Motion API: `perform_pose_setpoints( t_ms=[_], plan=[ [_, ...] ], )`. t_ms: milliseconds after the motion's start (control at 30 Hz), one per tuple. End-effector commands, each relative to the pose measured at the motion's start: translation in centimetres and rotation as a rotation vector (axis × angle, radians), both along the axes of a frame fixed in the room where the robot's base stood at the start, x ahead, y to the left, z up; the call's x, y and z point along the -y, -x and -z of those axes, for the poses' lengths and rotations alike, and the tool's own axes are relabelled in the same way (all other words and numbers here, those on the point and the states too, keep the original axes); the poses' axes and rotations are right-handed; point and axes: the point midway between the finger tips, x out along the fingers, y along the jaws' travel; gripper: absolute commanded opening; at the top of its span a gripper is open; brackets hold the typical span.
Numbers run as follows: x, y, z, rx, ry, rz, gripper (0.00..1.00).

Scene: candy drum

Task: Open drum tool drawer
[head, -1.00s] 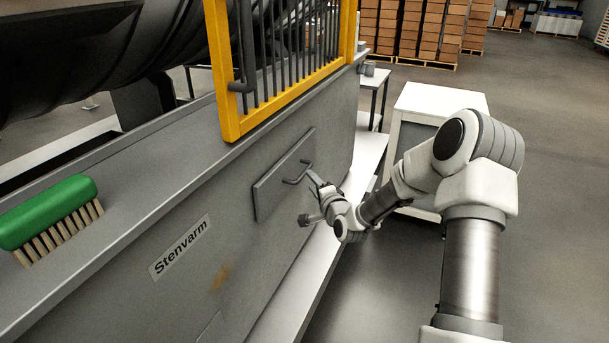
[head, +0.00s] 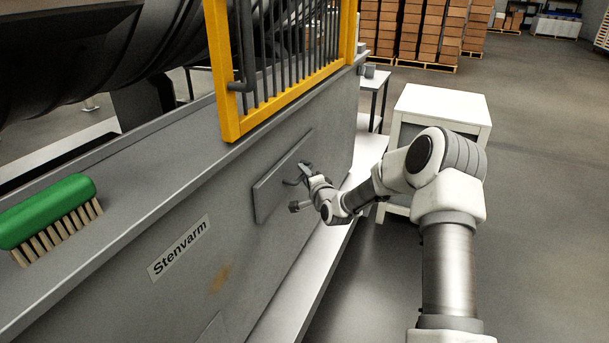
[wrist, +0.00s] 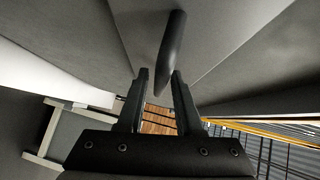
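The drum tool drawer's grey front panel (head: 270,193) is set in the side of the grey machine, below the yellow guard, and looks closed. Its dark bar handle (head: 291,182) is partly hidden by my gripper (head: 299,186) in the head view. In the wrist view the handle (wrist: 172,50) shows as a dark bar just beyond my fingertips, in line with the gap between them. My gripper (wrist: 161,75) is open, with its two dark fingers apart and nothing held. I cannot tell whether the handle's near end lies between the fingers.
A green brush (head: 48,212) lies on the machine's ledge at left. The yellow guard frame (head: 232,128) rises above the drawer. A pale shelf (head: 290,290) runs along the machine's base. A white table (head: 443,105) stands behind my arm, with open floor to the right.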

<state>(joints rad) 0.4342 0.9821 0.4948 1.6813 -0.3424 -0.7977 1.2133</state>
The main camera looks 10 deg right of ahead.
Motion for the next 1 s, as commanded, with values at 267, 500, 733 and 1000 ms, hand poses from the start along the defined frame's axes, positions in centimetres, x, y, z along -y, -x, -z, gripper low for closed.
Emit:
perform_pose_setpoints(
  t_ms=[267, 500, 733, 1000],
  plan=[
    [0.01, 0.02, 0.00, 0.000, 0.000, 0.000, 0.00],
    [0.01, 0.02, 0.00, 0.000, 0.000, 0.000, 0.00],
    [0.03, 0.03, 0.00, 0.000, 0.000, 0.000, 0.00],
    [0.03, 0.03, 0.01, 0.000, 0.000, 0.000, 0.00]
  ],
)
